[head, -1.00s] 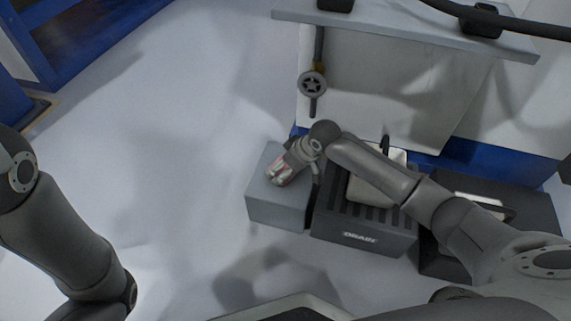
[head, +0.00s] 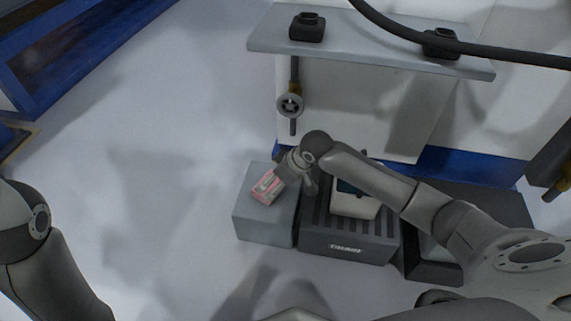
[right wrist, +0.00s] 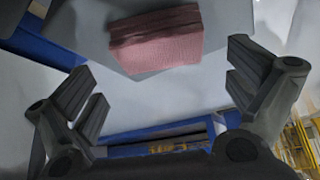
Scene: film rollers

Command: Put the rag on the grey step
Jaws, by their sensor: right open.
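The rag (head: 266,187) is a folded pinkish-red cloth lying on top of the grey step (head: 262,222), a plain grey block. In the right wrist view the rag (right wrist: 155,38) lies flat on the step's grey top (right wrist: 215,25), beyond the fingers and apart from them. My right gripper (head: 281,180) is over the step beside the rag; in the right wrist view its fingers (right wrist: 170,88) are spread wide with nothing between them. My left arm shows at the left edge of the head view, but its gripper is out of view.
A dark ribbed box (head: 345,247) stands right beside the step, with a white container (head: 352,206) on it. A grey shelf (head: 370,45) with black fittings and a hanging valve handle (head: 290,103) is behind. The floor to the left is clear.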

